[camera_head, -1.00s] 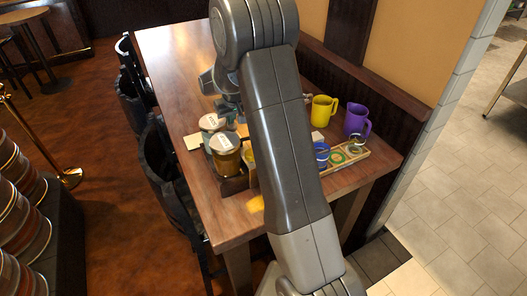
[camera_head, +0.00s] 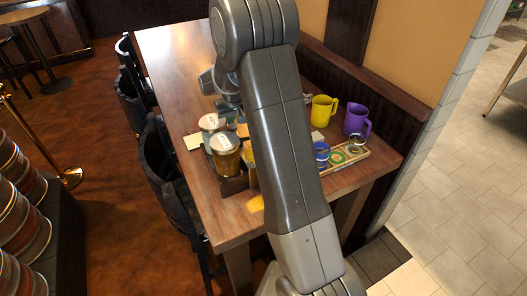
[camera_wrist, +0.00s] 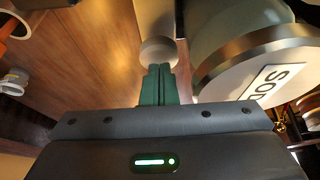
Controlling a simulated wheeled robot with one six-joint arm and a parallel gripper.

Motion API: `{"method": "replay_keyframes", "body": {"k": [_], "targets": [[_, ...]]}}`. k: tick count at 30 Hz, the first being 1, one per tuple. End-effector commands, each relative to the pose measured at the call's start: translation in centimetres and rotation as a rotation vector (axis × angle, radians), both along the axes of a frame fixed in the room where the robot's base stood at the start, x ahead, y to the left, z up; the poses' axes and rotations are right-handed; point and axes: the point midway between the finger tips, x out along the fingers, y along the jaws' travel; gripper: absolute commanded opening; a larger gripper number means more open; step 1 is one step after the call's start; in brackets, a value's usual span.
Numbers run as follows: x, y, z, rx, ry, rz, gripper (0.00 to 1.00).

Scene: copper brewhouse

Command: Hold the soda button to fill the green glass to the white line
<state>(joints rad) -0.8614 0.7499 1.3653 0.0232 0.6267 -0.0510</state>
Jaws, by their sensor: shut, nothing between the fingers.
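In the wrist view, my gripper (camera_wrist: 158,70) has its two green fingers shut together with nothing between them. A pale round knob-like piece (camera_wrist: 158,50) is right at the fingertips; I cannot tell whether they touch, or whether it is the soda button. To its right is a large metal-rimmed disc with a white label (camera_wrist: 283,80) reading "SOD", the rest cut off. In the head view, my arm covers the middle of the table, so my fingertips are hidden there. I cannot make out the green glass or its white line in either view.
On the wooden table (camera_head: 172,60) stand two amber jars with labelled lids (camera_head: 224,160), a yellow mug (camera_head: 322,108) and a purple mug (camera_head: 356,119). A wooden tray (camera_head: 360,160) with coloured rings lies at the right. Dark chairs line the left side. The table's far end is clear.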

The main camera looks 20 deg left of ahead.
Motion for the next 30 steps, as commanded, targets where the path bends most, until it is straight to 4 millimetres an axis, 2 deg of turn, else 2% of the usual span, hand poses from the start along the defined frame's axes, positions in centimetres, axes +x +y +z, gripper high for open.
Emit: {"method": "replay_keyframes", "body": {"k": [8, 11, 22, 30], "targets": [[0.0, 0.0, 0.1, -0.002, 0.001, 0.0, 0.0], [0.0, 0.0, 0.7, -0.001, 0.001, 0.0, 0.0], [0.0, 0.0, 5.1, 0.0, 0.0, 0.0, 0.0], [0.0, 0.0, 5.5, -0.001, 0.001, 0.0, 0.0]]}}
